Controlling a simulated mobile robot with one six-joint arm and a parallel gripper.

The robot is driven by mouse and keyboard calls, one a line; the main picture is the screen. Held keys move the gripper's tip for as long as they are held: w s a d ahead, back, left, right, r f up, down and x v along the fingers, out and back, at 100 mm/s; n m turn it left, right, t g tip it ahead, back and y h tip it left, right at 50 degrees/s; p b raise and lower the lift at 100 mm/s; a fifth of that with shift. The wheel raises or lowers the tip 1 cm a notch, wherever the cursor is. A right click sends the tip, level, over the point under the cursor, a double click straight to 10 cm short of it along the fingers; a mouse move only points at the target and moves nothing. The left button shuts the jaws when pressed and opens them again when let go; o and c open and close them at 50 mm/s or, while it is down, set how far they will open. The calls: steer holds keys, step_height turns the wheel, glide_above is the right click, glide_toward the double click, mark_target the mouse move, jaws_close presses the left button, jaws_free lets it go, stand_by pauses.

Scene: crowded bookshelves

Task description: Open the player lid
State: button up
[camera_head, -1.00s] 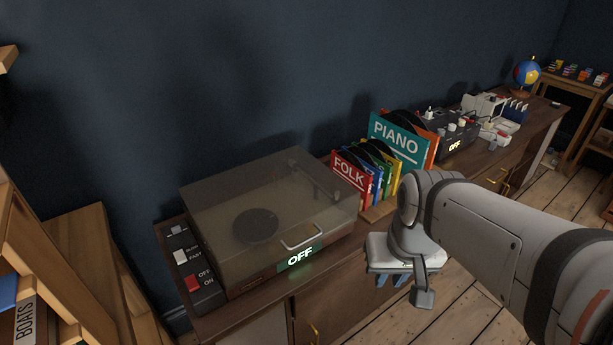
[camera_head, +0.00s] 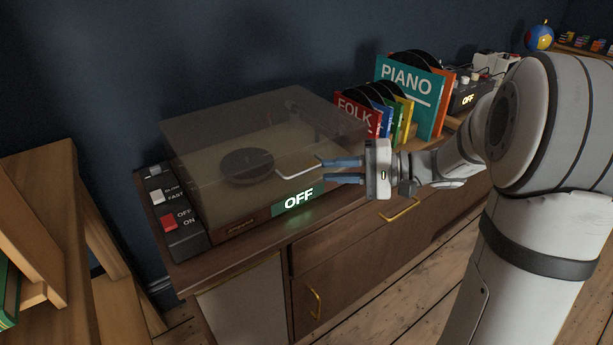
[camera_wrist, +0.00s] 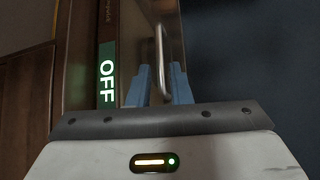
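The record player (camera_head: 240,230) stands on the cabinet with its clear, smoky lid (camera_head: 225,125) down over a dark disc. The lid's pale bar handle (camera_head: 287,175) is on the front, above a lit OFF sign (camera_head: 299,200). My gripper (camera_head: 323,171) points left at the right end of the handle, its two blue fingers spread apart. In the wrist view the handle (camera_wrist: 161,50) runs between the open fingers (camera_wrist: 160,88). I cannot tell whether either finger touches it.
A switch panel (camera_head: 174,215) with white and red switches stands left of the player. Upright record sleeves (camera_head: 408,92), marked FOLK and PIANO, stand close behind my gripper on the right. A wooden shelf (camera_head: 40,210) is at the left. The cabinet top (camera_head: 215,262) is bare along its front edge.

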mark_target(310, 171)
steer(key=b+x, duration=0.1)
steer(key=x, duration=0.5)
steer(key=shift+c, duration=0.2)
jaws_close()
